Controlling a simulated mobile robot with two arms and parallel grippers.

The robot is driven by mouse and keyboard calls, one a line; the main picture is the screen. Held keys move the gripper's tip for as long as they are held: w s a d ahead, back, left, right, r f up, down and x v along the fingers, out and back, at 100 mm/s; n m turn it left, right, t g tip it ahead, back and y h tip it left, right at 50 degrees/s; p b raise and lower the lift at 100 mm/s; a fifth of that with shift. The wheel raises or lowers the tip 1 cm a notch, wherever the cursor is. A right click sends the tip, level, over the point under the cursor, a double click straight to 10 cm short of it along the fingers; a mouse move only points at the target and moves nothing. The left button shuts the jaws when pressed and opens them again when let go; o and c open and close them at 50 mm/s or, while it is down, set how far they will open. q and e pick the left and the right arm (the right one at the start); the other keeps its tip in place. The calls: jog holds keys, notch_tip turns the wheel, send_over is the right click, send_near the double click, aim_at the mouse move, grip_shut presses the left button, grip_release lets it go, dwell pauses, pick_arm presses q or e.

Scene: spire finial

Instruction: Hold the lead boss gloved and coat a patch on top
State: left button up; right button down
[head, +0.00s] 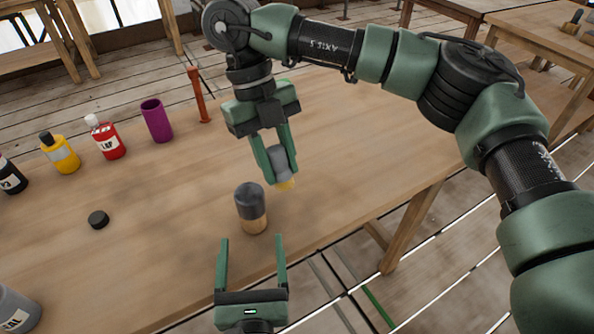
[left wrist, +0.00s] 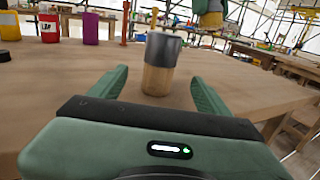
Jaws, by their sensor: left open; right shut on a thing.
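On the wooden table (head: 150,270) stand a yellow bottle (head: 63,155), a red bottle (head: 106,140), a purple cup (head: 156,121) and an orange post (head: 199,97). A black cap (head: 98,219) lies left of the boss. A grey bottle (head: 14,308) is at lower left.

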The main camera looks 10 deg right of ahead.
aim_at(252, 198)
pick_arm(q)
jog(key=shift+w, duration=0.15)
jog(key=w, duration=0.4)
jog(key=w+d, duration=0.1)
jog(key=w, duration=0.6)
jog(key=shift+w+d, duration=0.15)
jog(key=shift+w, duration=0.2)
pick_arm(e)
jog(key=a+r+m+t+y, duration=0.1)
jog(key=a+r+m+y, duration=0.4)
jog(key=m, duration=1.2)
notch_tip(252, 198, up, 2)
jog(key=shift+w+a+r, duration=0.2)
jog(key=shift+a, duration=0.05)
pick_arm(q)
jog(key=c, duration=1.6)
